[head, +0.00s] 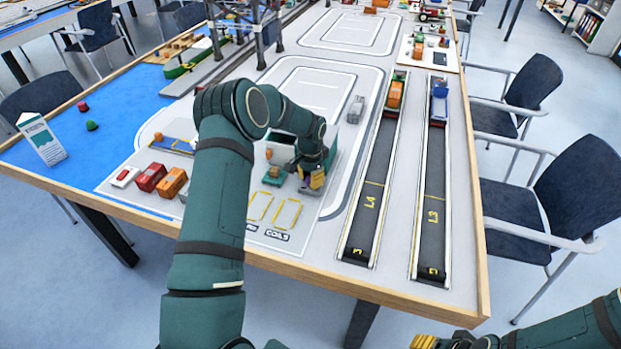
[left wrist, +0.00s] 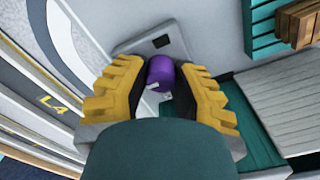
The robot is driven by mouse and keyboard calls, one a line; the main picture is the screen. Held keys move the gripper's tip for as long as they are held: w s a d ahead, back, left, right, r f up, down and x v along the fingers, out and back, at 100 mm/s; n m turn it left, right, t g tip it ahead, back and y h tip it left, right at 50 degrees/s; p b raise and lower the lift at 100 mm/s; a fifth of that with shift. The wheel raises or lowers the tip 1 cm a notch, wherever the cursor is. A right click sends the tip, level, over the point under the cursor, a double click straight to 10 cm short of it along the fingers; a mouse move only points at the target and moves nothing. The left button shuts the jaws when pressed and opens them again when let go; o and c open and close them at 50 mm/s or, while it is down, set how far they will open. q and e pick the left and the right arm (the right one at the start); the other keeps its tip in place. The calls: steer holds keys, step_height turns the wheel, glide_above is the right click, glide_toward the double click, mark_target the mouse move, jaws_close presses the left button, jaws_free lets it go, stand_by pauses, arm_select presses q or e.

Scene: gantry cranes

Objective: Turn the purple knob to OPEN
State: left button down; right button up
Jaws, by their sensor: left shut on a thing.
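The purple knob (left wrist: 161,72) shows in the left wrist view, on a light grey plate (left wrist: 152,47) with a small dark square near its far end. My left gripper (left wrist: 160,78) has its yellow-and-black fingers on both sides of the knob and is shut on it. A small white mark shows at the knob's near edge; the position it points to cannot be read. In the head view my left gripper (head: 312,182) is low at the table's middle, and the knob is hidden there. My right gripper (head: 425,342) shows only in part at the bottom edge.
Two dark conveyor lanes, L4 (head: 368,205) and L3 (head: 432,200), run right of my left gripper. Red (head: 151,177) and orange (head: 172,183) containers stand left of it. A teal block (head: 274,175) is close by. A tent card (head: 41,138) stands at far left. Chairs line the right side.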

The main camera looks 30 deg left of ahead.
stand_by(0.4)
arm_select(q)
steer(key=c, duration=0.7)
jaws_free()
steer(key=shift+c, duration=0.2)
step_height(320, 180, up, 12)
